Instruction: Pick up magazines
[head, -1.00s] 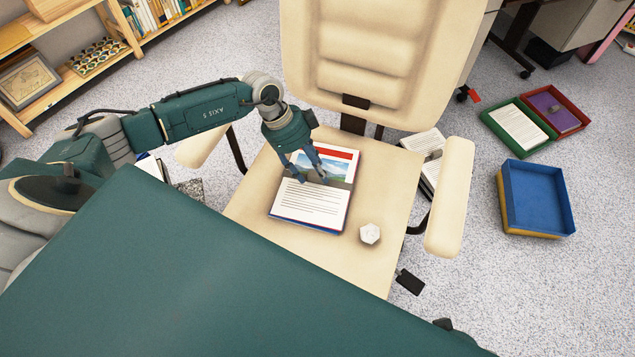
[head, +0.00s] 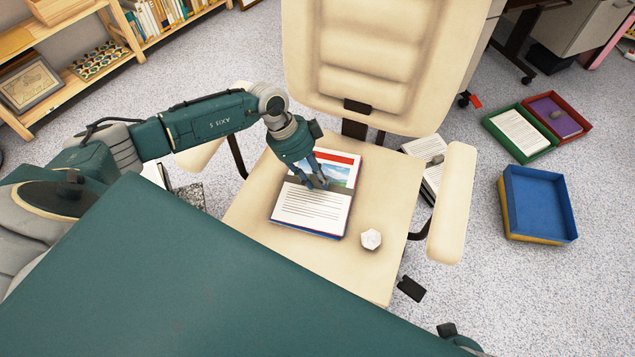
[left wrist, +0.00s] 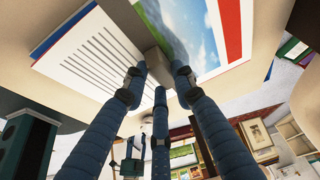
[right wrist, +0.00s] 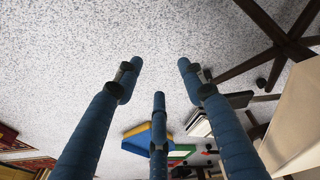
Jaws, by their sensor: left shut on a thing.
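A magazine (head: 312,208) with a text page and a landscape picture lies flat on the seat of the cream chair. A small grey block (left wrist: 158,65) sits on its middle. My left gripper (head: 317,186) reaches down over the magazine, and its fingers are closed around the block in the left wrist view. The magazine still appears to rest on the seat. My right gripper (right wrist: 160,70) is open and empty above the speckled floor. More magazines show: one on the floor behind the right armrest (head: 428,165), a white one (head: 518,132) and a purple one (head: 556,112) in trays.
A white hexagonal object (head: 371,239) stands on the seat (head: 385,205) right of the magazine. Chair armrests (head: 452,205) flank the seat. A blue tray (head: 538,200), a green tray (head: 492,123) and a red tray (head: 583,120) stand on the floor at right. A wooden shelf (head: 130,45) is at back left.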

